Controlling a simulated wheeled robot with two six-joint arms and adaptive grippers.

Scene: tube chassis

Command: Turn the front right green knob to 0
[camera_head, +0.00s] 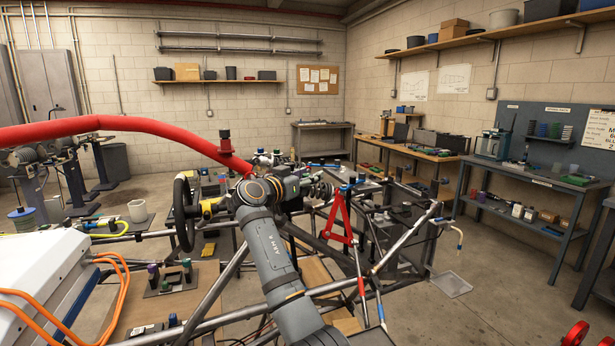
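My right arm rises from the bottom centre, and its wrist bends to the right over the tube chassis (385,262). My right gripper (322,190) is at the end of this wrist, among the chassis tubes. It is small and seen from behind, so I cannot tell if its fingers are open or hold anything. A small green-topped part (187,264) stands on a dark plate at the lower left, well away from the gripper. I cannot make out which part is the front right green knob or read any dial marks. My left gripper is not in view.
A thick red tube (100,124) crosses the left side. A black steering wheel (184,212) stands left of my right arm. Workbenches (530,182) line the right wall. Floor at the lower right is mostly clear.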

